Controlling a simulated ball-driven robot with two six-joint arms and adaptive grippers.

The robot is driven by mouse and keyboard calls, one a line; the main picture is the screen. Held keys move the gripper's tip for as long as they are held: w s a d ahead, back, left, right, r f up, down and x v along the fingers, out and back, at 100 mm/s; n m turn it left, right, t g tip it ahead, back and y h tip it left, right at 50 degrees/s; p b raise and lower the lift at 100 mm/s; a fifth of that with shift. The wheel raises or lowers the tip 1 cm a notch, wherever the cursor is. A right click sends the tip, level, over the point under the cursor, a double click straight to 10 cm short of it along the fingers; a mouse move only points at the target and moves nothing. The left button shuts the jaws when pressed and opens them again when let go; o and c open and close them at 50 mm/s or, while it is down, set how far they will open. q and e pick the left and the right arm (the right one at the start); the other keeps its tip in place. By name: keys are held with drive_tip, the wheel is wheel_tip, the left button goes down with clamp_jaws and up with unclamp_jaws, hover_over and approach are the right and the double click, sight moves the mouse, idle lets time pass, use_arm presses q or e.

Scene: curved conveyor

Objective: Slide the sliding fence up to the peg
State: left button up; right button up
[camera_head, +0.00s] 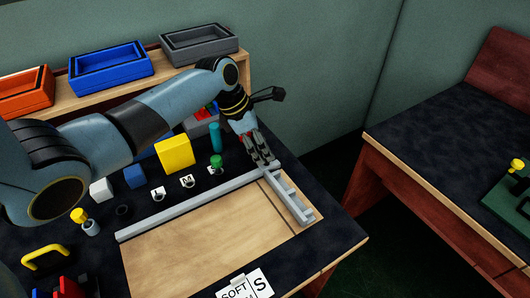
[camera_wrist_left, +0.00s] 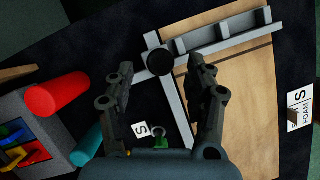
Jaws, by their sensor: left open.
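The sliding fence (camera_head: 288,196) is a short grey ribbed bar lying across the right end of a long grey rail (camera_head: 180,208). It also shows in the left wrist view (camera_wrist_left: 225,37). In that view a black round knob (camera_wrist_left: 160,62) sits at the fence's end by the rail. My left gripper (camera_head: 264,160) points down over this corner. Its open fingers (camera_wrist_left: 160,67) lie on either side of the knob, with gaps; contact cannot be told. I cannot make out the peg for certain. My right gripper is not in view.
A bare wooden board (camera_head: 205,240) lies in front of the rail. Behind the rail stand a green-topped piece (camera_head: 216,161), a teal cylinder (camera_head: 215,137) and a yellow block (camera_head: 174,151). A SOFT sign (camera_head: 245,286) is at the front edge.

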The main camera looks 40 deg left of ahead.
use_arm(q)
drive_tip(key=shift+x, duration=1.15)
drive_tip(key=shift+d+f, duration=0.1)
drive_tip(key=shift+f, duration=0.15)
drive_tip(key=c, duration=1)
clamp_jaws()
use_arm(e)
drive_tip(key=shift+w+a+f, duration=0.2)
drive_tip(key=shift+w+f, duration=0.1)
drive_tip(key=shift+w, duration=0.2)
